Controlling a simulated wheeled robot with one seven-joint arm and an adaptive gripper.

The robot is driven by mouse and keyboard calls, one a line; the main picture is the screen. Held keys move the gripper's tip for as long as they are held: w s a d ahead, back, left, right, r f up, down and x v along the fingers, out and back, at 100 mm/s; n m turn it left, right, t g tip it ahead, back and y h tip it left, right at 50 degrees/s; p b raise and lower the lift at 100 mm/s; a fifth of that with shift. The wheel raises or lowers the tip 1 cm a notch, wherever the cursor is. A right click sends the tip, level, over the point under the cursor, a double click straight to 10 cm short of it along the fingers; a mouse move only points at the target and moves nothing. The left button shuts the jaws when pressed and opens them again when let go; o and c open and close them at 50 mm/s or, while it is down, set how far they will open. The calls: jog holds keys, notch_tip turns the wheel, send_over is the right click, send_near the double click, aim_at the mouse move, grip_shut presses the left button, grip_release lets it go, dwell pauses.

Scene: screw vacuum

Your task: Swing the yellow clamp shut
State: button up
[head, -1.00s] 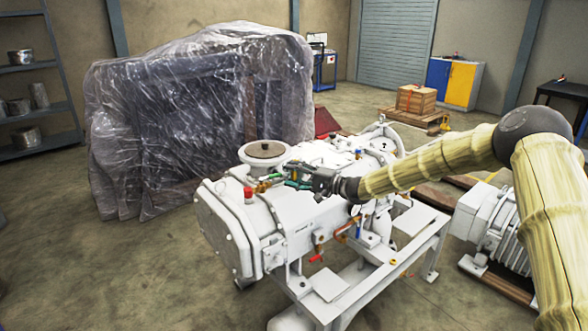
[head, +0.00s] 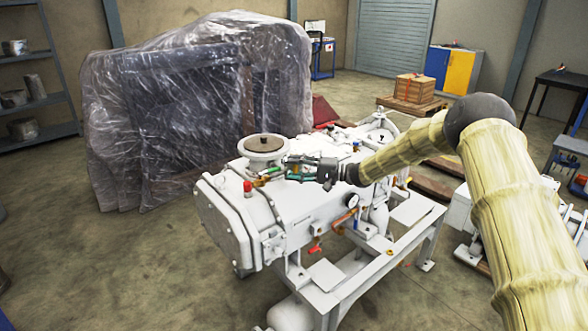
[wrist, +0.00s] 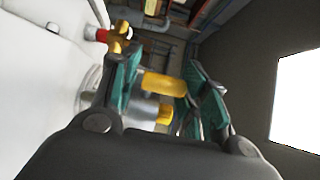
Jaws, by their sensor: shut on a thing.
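The white vacuum pump (head: 310,205) stands on its frame in the head view. The yellow clamp (wrist: 165,84) shows in the wrist view as a short yellow bar between the teal finger pads. A second yellow piece (wrist: 164,113) lies just below it, beside a grey metal cylinder (wrist: 140,108). My gripper (wrist: 163,90) is shut on the yellow clamp, with one pad on each side. In the head view my gripper (head: 280,174) is low over the pump top, in front of the round port (head: 263,144). The clamp is mostly hidden there.
A red-capped fitting (head: 248,188) stands on the pump left of my gripper; in the wrist view a brass valve (wrist: 118,38) is at the upper left. A plastic-wrapped machine (head: 200,110) stands behind. The floor at left is open.

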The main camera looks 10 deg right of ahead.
jog(key=shift+w+r, duration=0.2)
jog(key=shift+r, duration=0.55)
jog(key=o, duration=1.2)
jog(key=shift+o, duration=0.5)
jog(key=shift+f, duration=0.15)
jog(key=shift+s+f, duration=0.1)
jog(key=shift+s+f, duration=0.1)
jog(key=shift+f, duration=0.05)
jog(key=shift+d, duration=0.1)
jog(key=v, duration=1.2)
